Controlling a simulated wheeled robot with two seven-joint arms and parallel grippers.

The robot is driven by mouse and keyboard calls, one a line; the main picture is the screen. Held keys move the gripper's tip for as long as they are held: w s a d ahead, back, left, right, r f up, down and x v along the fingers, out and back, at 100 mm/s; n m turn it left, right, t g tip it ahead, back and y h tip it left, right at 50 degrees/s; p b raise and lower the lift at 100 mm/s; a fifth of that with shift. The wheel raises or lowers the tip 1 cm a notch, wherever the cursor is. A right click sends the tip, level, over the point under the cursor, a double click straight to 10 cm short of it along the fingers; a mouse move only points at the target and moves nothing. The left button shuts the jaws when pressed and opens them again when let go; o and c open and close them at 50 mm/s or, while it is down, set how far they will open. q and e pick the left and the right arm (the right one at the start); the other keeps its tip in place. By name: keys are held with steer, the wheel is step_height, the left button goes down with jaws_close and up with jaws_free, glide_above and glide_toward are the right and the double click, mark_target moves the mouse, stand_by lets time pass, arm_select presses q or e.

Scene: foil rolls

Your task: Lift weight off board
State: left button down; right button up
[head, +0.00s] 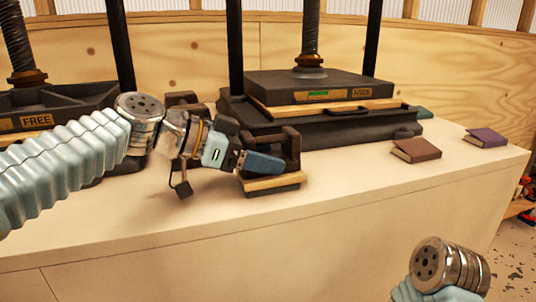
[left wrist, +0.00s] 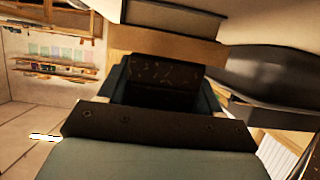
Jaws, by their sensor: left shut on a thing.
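A dark weight (head: 288,146) with a raised handle stands near the front of the bench, right of my left gripper (head: 258,163). A pale wooden board (head: 272,183) shows directly under it, with a dark layer below the board. I see no clear gap between weight and board. My left gripper is shut on the weight, its blue-grey finger across the near side. In the left wrist view, the dark held part of the weight (left wrist: 165,85) fills the space between the fingers, and a wooden strip (left wrist: 165,42) lies beyond. My right gripper is out of view; only part of that arm shows.
A screw press (head: 320,85) with a dark platen stands behind the weight. Another press (head: 55,100) is at left, partly behind my arm. A brown book (head: 416,151) and a purple book (head: 485,138) lie at right. The bench front (head: 350,200) is clear.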

arm_select(q)
steer(key=shift+r, duration=0.3)
